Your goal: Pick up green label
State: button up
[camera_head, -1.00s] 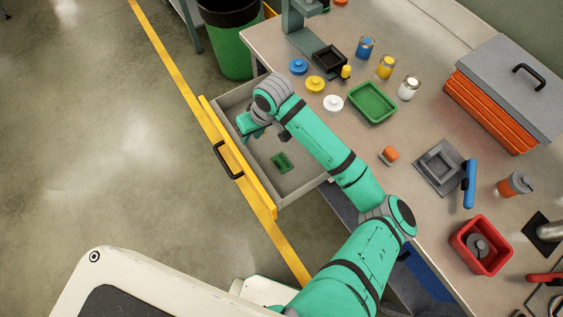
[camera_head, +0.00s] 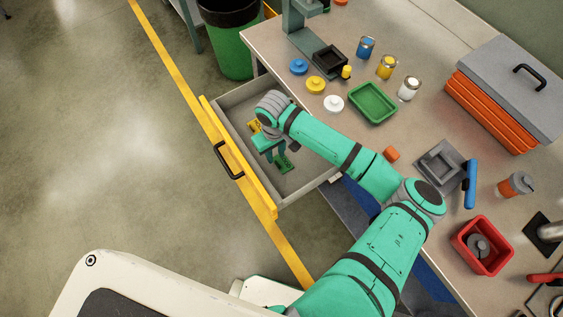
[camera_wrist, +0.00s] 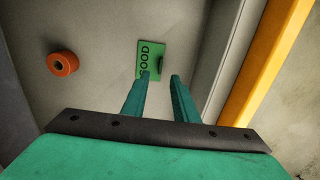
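The green label (camera_head: 283,169) lies in the open drawer, partly covered by my gripper (camera_head: 272,152) in the head view. In the wrist view the green label (camera_wrist: 150,58) is a flat plate reading "GOOD" with a small dark green knob. My gripper (camera_wrist: 161,80) is open in the wrist view, with its two fingers apart and nothing between them. The fingertips point at the label's near end, and the left one overlaps its lower edge in the picture. I cannot tell whether they touch it.
The drawer (camera_head: 239,180) has a yellow front and grey walls. An orange round piece (camera_wrist: 62,63) lies left of the label. The bench above holds a green tray (camera_head: 372,103) and a red bin (camera_head: 480,246).

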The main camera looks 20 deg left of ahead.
aim_at(277, 162)
jog(key=shift+s+d+f, duration=0.1)
jog(key=shift+d+f, duration=0.05)
jog(key=shift+f, duration=1)
jog(key=shift+d+f, duration=0.15)
jog(key=shift+f, duration=0.95)
grip_shut()
